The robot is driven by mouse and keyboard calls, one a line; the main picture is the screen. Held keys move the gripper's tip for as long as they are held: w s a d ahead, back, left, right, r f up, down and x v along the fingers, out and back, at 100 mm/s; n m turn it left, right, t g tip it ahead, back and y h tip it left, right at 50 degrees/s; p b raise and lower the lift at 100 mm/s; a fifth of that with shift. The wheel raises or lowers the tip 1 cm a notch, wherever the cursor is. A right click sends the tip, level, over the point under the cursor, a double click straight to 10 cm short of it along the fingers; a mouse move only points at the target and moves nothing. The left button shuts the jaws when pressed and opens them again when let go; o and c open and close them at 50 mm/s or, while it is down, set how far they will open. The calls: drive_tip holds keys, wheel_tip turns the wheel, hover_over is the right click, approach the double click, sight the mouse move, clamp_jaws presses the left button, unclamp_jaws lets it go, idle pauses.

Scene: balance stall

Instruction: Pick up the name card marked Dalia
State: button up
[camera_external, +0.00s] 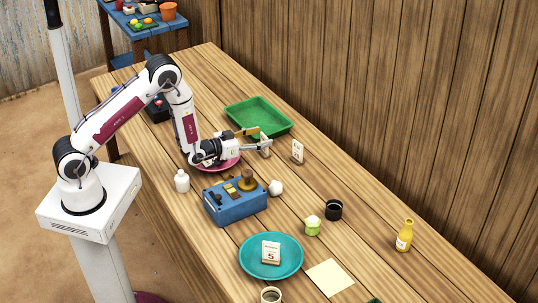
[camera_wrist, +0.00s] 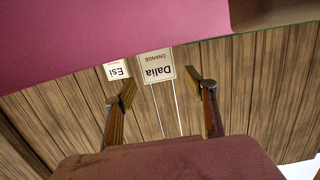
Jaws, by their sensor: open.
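The Dalia name card (camera_wrist: 157,68), pale with dark lettering reading "Dalia" and "CHANGE", appears upside down in the wrist view. It shows between and beyond the fingers of my gripper (camera_wrist: 161,86). Two thin pale lines run from its edge down the picture. A smaller card reading "Esi" (camera_wrist: 117,69) is just left of it. In the external view my gripper (camera_external: 266,142) is open over the table, pointing right. A small upright card (camera_external: 298,151) stands a little beyond its fingertips; its lettering is too small to read. I see nothing held between the fingers.
A green tray (camera_external: 240,108) lies behind my gripper. A pink plate (camera_external: 232,164) is below my wrist. A wooden wall borders the right.

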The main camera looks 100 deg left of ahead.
drive_tip(key=c, duration=1.3)
drive_tip(key=shift+r, duration=0.1)
wheel_tip(320, 180, up, 10)
idle(0.4)
idle(0.5)
